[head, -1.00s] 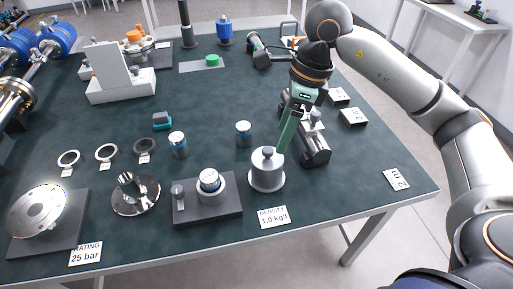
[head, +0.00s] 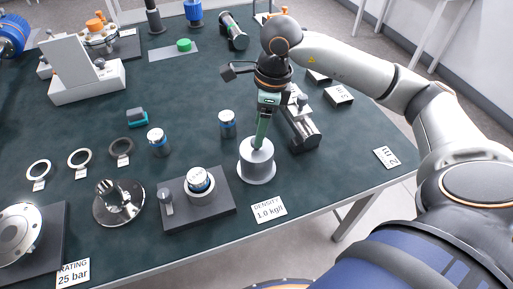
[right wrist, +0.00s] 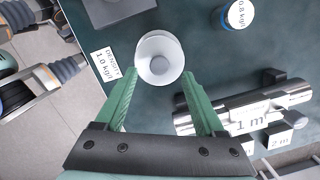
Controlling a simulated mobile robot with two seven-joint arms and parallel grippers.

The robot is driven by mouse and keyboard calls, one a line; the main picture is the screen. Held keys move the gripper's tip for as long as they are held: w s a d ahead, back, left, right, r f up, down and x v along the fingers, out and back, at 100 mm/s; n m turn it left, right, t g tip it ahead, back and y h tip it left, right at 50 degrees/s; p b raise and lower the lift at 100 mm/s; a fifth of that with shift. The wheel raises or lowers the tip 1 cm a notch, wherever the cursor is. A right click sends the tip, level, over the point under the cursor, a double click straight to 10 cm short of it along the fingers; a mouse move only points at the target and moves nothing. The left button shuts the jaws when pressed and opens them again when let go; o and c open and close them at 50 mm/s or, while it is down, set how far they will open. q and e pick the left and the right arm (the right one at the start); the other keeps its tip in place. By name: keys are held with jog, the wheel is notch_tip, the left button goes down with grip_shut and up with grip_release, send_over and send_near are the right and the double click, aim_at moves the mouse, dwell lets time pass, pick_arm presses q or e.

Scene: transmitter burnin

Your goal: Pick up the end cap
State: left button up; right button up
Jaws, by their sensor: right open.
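A pale grey round piece with a wide flange and a small knob on top, which looks like the end cap (head: 257,172), stands upright on the dark green table behind the density card. It also shows in the right wrist view (right wrist: 150,46). My right gripper (head: 259,146) points down over it, and its green fingers hide part of the knob in the head view. In the right wrist view my right gripper (right wrist: 160,76) is open, with the cap just beyond and between its fingertips. I cannot tell whether the fingers touch it. My left gripper is not in view.
A dark block with a small jar (head: 199,181) stands left of the cap. A blue-and-silver jar (head: 228,124) stands behind it. A metal cylinder on a stand (head: 301,130) is close on the right. The density card (head: 269,209) lies in front, near the table edge.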

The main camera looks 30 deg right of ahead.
aim_at(257, 155)
jog(key=f, duration=0.4)
jog(key=shift+w+a, duration=0.15)
jog(key=shift+a, duration=0.1)
grip_shut()
jog(key=shift+r, duration=0.1)
dwell(1.0)
